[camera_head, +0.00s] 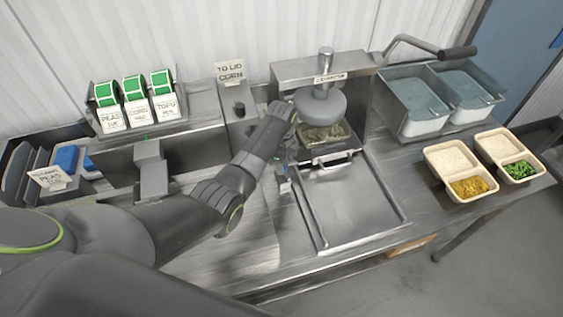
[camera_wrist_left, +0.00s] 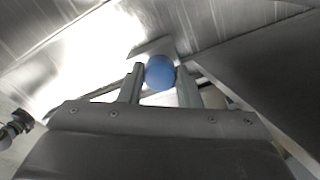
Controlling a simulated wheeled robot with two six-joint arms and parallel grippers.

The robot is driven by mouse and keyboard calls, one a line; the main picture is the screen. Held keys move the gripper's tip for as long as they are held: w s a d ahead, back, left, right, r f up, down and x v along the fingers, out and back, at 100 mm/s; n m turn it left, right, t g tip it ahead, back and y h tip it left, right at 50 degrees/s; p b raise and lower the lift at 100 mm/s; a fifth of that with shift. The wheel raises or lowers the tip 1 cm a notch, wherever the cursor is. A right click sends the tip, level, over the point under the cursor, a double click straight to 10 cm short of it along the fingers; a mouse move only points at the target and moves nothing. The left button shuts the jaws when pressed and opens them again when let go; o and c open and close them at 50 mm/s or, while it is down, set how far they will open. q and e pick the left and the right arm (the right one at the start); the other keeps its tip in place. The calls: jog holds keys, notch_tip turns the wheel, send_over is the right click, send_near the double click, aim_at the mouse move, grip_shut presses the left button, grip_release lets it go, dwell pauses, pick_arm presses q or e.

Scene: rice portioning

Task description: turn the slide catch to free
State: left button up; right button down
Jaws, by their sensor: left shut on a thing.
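The slide catch shows as a round blue knob (camera_wrist_left: 160,75) between the fingers in the left wrist view. In the head view a small bit of blue (camera_head: 284,186) shows at the left edge of the metal slide tray (camera_head: 350,205). My left gripper (camera_wrist_left: 160,66) is shut on the knob, one finger on each side. In the head view my left gripper (camera_head: 283,170) points down beside the press, and my wrist hides much of it. The catch's turn position cannot be made out. My right gripper is not in view.
A press with a round grey head (camera_head: 320,105) stands behind the tray, over a filled container (camera_head: 325,134). The tray's handle (camera_head: 333,158) is at its back. Two water pans (camera_head: 415,125) and two portioned food trays (camera_head: 462,185) are at the right. Label rolls (camera_head: 134,87) stand at back left.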

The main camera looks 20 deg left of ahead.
pick_arm(q)
jog(key=shift+d+m, duration=0.1)
jog(key=shift+m, duration=1.4)
jog(key=o, duration=1)
jog(key=shift+c, duration=0.2)
